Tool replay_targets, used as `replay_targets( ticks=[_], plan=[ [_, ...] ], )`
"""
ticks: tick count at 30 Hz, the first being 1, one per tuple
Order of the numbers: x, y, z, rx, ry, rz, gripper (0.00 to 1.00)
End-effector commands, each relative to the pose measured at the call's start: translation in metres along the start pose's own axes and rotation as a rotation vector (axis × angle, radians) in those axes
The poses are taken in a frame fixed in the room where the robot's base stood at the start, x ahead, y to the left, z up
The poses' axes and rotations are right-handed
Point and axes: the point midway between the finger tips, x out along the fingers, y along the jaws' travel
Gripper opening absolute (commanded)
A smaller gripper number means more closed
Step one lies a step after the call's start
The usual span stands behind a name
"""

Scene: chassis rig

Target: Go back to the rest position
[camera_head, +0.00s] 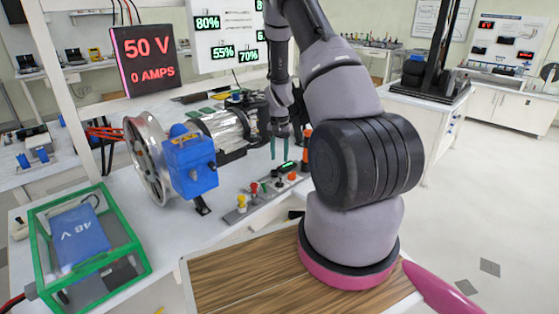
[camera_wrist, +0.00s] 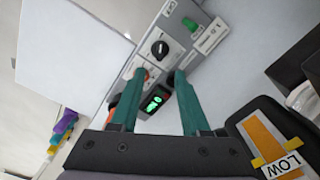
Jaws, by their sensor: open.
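My gripper (camera_head: 279,147) hangs over the white bench, above the control strip and beside the motor rig. In the wrist view my gripper (camera_wrist: 160,78) is open, with two green fingers apart and nothing between them. Beyond the fingers lies a grey control panel (camera_wrist: 172,30) with a black knob, a green switch and a small black device with a green display (camera_wrist: 153,103). I cannot tell whether the fingertips touch the panel. My arm stands on a pink-ringed base over a wooden board.
The blue box (camera_head: 190,163) and silver wheel (camera_head: 148,160) stand left of my gripper. A green-framed case (camera_head: 130,250) with a 48 V battery (camera_head: 80,235) sits front left. A display (camera_head: 145,55) reads 50 V, 0 AMPS. Open floor lies at right.

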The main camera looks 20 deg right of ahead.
Motion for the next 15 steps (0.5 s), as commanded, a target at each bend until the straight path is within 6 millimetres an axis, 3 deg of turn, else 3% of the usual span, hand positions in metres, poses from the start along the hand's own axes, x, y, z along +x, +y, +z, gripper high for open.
replay_targets(
  ticks=[11, 15],
  plan=[
    [0.000, 0.000, 0.000, 0.000, 0.000, 0.000, 0.46],
    [-0.014, -0.004, 0.001, -0.004, 0.009, -0.012, 0.46]
  ],
)
